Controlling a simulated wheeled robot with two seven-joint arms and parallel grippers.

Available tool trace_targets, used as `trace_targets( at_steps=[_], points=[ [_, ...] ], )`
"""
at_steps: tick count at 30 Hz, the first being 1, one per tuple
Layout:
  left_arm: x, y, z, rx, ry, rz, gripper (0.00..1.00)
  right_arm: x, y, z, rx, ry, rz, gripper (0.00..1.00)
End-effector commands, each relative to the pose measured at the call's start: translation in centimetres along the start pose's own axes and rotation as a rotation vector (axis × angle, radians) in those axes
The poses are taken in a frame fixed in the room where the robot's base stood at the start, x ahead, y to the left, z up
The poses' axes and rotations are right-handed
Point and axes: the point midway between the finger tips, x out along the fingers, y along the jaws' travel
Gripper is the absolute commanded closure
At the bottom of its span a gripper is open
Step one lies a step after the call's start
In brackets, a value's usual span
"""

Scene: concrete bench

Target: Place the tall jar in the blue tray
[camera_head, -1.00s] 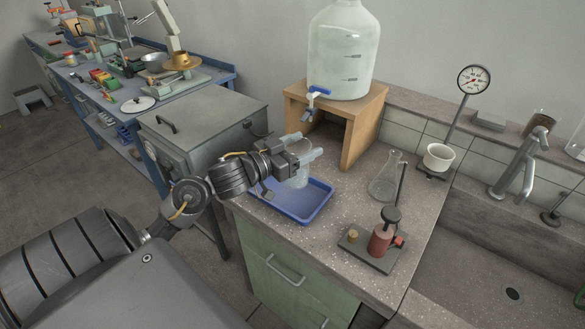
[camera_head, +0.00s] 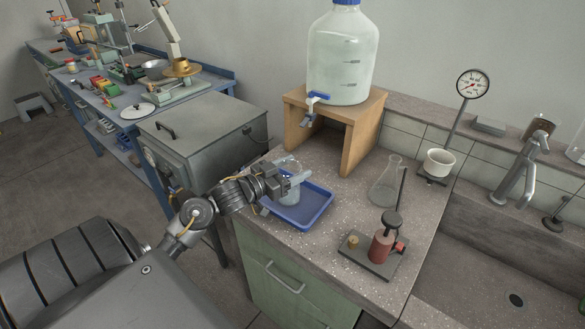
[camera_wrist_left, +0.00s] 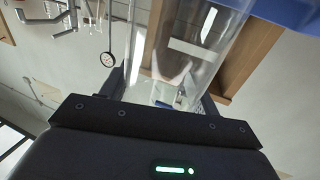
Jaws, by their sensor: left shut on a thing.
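The tall jar (camera_head: 288,190) is a clear glass cylinder with a pale lower part. It is upright over the back left part of the blue tray (camera_head: 318,211) on the bench; I cannot tell whether its base touches the tray floor. My left gripper (camera_head: 292,181) is shut on the jar from the left side, with its fingers around the jar's wall. In the left wrist view the clear jar (camera_wrist_left: 190,50) fills the space between the fingers, and a blue edge shows at the top right. My right gripper is not in view.
A wooden stand (camera_head: 362,140) with a large water bottle (camera_head: 343,60) is behind the tray. A conical flask (camera_head: 386,185) and a red burner-like device (camera_head: 381,248) stand to the right. A grey metal box (camera_head: 203,135) is at the left, and the sink is at far right.

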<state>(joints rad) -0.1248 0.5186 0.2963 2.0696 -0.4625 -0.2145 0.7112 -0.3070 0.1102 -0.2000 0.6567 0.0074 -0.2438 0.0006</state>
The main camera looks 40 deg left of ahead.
Motion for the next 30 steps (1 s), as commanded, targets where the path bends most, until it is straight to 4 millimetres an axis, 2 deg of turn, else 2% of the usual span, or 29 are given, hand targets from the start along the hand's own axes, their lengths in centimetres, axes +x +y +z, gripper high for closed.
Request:
trace_targets(
  at_steps=[6, 7, 12, 22, 26, 30],
  points=[
    [0.0, 0.0, 0.2, 0.0, 0.001, 0.0, 0.81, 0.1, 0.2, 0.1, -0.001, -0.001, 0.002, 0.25],
    [0.0, 0.0, 0.3, 0.0, 0.0, 0.0, 0.37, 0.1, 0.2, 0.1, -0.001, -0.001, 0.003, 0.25],
    [0.0, 0.0, 0.2, 0.0, 0.0, 0.0, 0.16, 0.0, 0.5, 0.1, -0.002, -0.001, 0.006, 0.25],
    [0.0, 0.0, -0.2, 0.001, 0.0, 0.0, 0.16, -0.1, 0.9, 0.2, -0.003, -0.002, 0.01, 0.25],
    [-1.6, 0.0, -0.2, -0.001, -0.005, -0.002, 0.16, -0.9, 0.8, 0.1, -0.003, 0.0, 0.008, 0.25],
    [-4.4, 0.0, -0.3, -0.002, -0.006, -0.001, 0.16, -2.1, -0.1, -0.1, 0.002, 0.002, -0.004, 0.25]
  ],
)
